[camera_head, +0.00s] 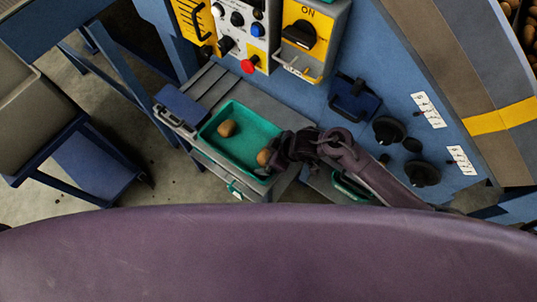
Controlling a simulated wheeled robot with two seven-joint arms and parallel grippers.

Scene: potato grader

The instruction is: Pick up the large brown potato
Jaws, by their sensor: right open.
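Two brown potatoes lie in a green tray (248,120) on a grey surface in the head view. One potato (227,128) lies toward the tray's left side, clear of the gripper. The other potato (263,157) lies at the tray's lower right and is partly covered by my right gripper. I cannot tell surely which is larger. My right gripper (275,158) is open at the tray's right edge, its fingers close to the right potato. I cannot tell whether they touch it. My left gripper is out of view.
Behind the tray stands a blue machine with a control panel (240,30), a red button (248,67) and a yellow ON switch (303,33). Black knobs (389,130) sit on the right. A grey bin (30,115) stands at left, with open floor between.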

